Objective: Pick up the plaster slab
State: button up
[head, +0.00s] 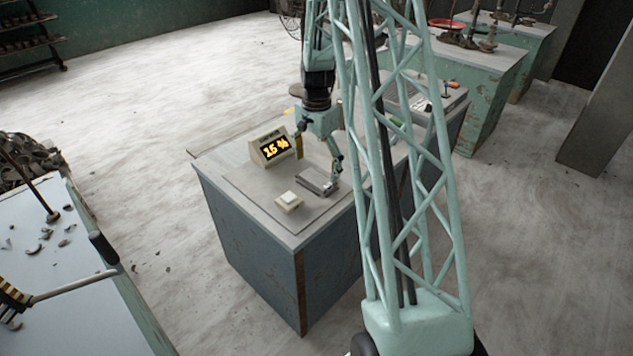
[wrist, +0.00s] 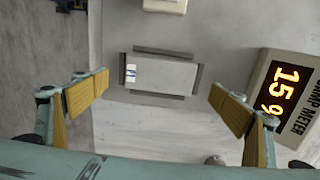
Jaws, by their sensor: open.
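A flat grey slab (wrist: 172,74), which looks like the plaster slab, lies between low dark edge strips on the worktop. A small white patch with a blue mark sits at its left end in the wrist view. In the head view the slab (head: 313,184) lies near the worktop's front right, partly behind a finger. My gripper (head: 318,163) is above it with its fingers apart. In the wrist view my gripper (wrist: 158,92) is open and empty, one yellow-padded finger to each side of the slab. The pads do not touch it.
A damp meter (head: 270,148) reading 15 % stands beside the slab; it also shows in the wrist view (wrist: 282,98). Tools lie toward the worktop's far end (head: 430,104).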

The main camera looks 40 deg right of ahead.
aim_at(316, 178)
jog(key=shift+f+b, duration=0.4)
jog(key=shift+f, duration=1.8)
jog(key=shift+c, duration=0.5)
jog(key=c, duration=1)
jog(key=shift+r, duration=0.15)
jog(key=shift+r+p, duration=0.4)
jog(key=shift+r, duration=1.2)
jog(key=shift+s+r, duration=0.1)
jog(key=shift+s, duration=0.05)
jog(key=s+a, duration=0.2)
jog(key=s, duration=0.2)
jog(key=s+a+r, duration=0.1)
jog(key=s+a, duration=0.2)
jog(key=s, duration=0.2)
jog(key=s+a+p, duration=0.1)
jog(key=s+a, duration=0.2)
jog(key=s, duration=0.1)
jog(key=shift+s+a+r, duration=0.15)
jog(key=shift+r, duration=0.05)
